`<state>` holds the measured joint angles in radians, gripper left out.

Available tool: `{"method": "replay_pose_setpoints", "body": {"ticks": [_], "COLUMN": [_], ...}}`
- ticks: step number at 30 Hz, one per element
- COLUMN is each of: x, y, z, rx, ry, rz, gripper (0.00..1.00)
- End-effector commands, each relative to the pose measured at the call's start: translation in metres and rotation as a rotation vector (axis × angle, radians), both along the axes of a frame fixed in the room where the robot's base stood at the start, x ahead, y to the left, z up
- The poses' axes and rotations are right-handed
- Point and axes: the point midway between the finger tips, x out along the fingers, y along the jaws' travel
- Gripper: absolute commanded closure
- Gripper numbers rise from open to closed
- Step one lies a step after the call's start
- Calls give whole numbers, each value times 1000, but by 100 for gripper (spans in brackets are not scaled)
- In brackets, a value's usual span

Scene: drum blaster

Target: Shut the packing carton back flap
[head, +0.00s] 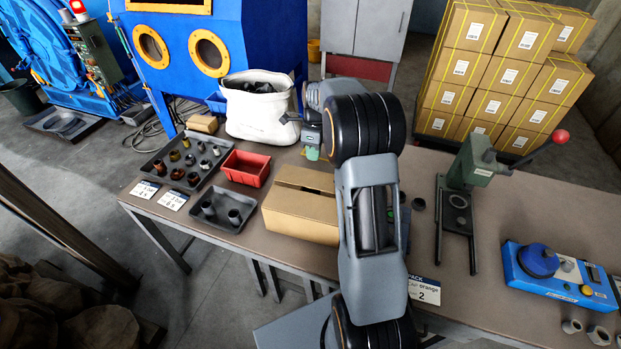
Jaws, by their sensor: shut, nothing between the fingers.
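The brown packing carton (300,222) stands on the table, left of my arm, which hides its right side. Its upper back panel (306,179), which looks like the back flap, shows behind a dark line across the top. I cannot tell whether this flap lies flat or is slightly raised. My gripper (286,118) is behind and above the carton, near the white sack, pointing left. It is shut and empty, small in the picture and partly hidden by my wrist. It appears apart from the carton.
A red bin (244,168), a dark tray of several fittings (184,160) and a smaller tray (222,208) lie left of the carton. The white sack (259,106) stands behind. A green lever press (468,176) and a blue device (560,272) are on the right.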

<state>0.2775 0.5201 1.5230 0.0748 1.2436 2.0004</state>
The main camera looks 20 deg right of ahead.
Motion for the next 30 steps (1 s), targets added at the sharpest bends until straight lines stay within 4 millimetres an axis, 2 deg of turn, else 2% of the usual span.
{"method": "replay_pose_setpoints", "body": {"ticks": [6,15,21,30], "x": [-6,-11,-12,-12], "y": [6,12,13,13], "z": [-42,-84,-97,-101], "rx": [1,0,0,-1], "ry": [5,3,1,-1], "rz": [3,6,6,6], "gripper": [100,100,100,100]}}
